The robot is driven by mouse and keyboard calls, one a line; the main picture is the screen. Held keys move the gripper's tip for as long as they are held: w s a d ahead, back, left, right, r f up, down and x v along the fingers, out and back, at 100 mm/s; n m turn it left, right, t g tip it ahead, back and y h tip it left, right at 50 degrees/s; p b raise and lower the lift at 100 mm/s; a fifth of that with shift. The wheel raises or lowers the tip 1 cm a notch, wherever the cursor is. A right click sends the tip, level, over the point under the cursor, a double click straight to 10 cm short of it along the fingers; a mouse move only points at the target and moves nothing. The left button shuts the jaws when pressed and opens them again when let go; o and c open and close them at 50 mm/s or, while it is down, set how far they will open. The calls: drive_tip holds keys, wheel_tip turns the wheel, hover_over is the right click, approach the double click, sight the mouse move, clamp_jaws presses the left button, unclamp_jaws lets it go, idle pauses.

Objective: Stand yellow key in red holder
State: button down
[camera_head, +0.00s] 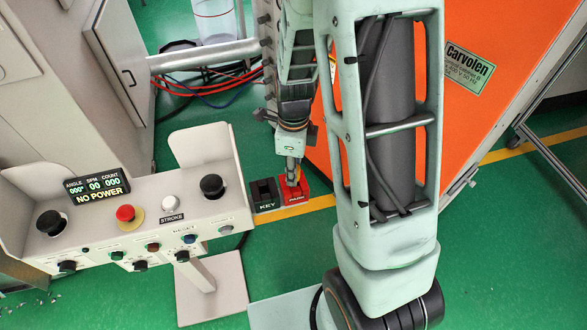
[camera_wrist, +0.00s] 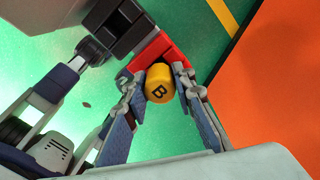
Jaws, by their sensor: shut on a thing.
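The yellow key (camera_wrist: 159,88), a rounded yellow piece marked with a black B, sits between the fingertips of my gripper (camera_wrist: 158,76) in the wrist view. My gripper is shut on it. The red holder (camera_wrist: 150,50) shows just beyond the key, partly hidden by the key and fingers. In the head view my gripper (camera_head: 292,174) points down over the red holder (camera_head: 297,194), which stands beside a black holder marked KEY (camera_head: 266,195). The key's lower end is hidden, so I cannot tell whether it is inside the holder.
A grey control console (camera_head: 150,235) with knobs and a NO POWER display stands left of the holders. An orange cabinet (camera_head: 480,110) stands to the right. Red and blue cables (camera_head: 215,88) lie on the green floor behind. My arm covers much of the middle.

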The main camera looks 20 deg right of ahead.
drive_tip(key=c, duration=1.5)
unclamp_jaws()
drive_tip(key=shift+c, duration=0.2)
wheel_tip(320, 180, up, 12)
drive_tip(key=shift+d, duration=0.1)
